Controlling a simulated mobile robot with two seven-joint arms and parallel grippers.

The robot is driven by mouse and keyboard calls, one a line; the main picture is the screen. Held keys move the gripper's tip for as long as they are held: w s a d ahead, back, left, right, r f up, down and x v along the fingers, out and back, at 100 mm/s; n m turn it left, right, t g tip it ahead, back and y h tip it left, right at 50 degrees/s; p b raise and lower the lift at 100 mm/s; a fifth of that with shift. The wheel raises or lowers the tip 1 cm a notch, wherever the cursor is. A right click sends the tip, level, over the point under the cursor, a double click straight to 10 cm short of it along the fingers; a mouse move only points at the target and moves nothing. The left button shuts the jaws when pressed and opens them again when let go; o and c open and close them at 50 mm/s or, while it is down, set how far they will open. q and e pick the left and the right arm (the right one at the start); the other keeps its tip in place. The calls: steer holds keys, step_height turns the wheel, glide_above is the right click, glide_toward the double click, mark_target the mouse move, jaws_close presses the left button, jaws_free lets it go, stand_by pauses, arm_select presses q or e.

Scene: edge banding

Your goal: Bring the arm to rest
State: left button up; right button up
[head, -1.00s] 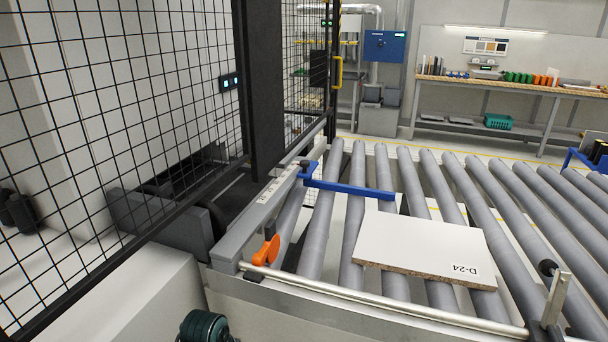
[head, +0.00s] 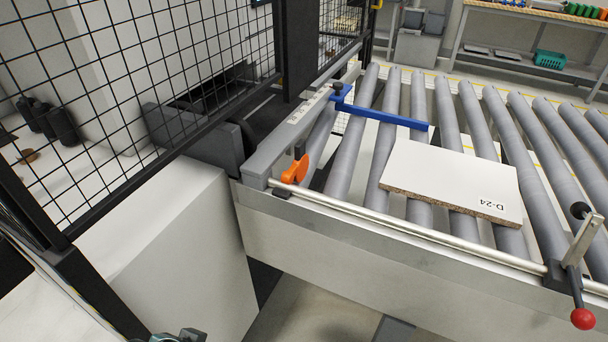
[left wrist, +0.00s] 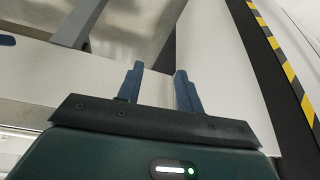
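My left gripper (left wrist: 159,70) shows in the left wrist view with its two dark blue fingers apart and nothing between them. Pale flat surfaces lie beyond the fingers; I cannot tell how far off they are. In the head view only a small dark part of my arm shows at the bottom edge, left of the middle; its fingers are hidden. My right gripper is in neither view. A white board (head: 455,180) marked D-24 lies flat on the grey rollers, apart from my arm.
The roller table has a blue stop arm (head: 385,118), an orange handle (head: 295,170), a metal rail (head: 400,226) and a red knob (head: 583,319). A black mesh fence (head: 110,85) stands at the left. A white block (head: 165,240) stands in front of it. Floor shows at bottom centre.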

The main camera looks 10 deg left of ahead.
arm_select(q)
steer(key=w+d+f+t+h, duration=0.2)
steer(key=w+d+f+t, duration=0.1)
steer(key=f, duration=0.5)
steer(key=shift+d+m+t, duration=0.3)
steer(key=shift+d+t, duration=0.35)
steer(key=shift+t, duration=0.35)
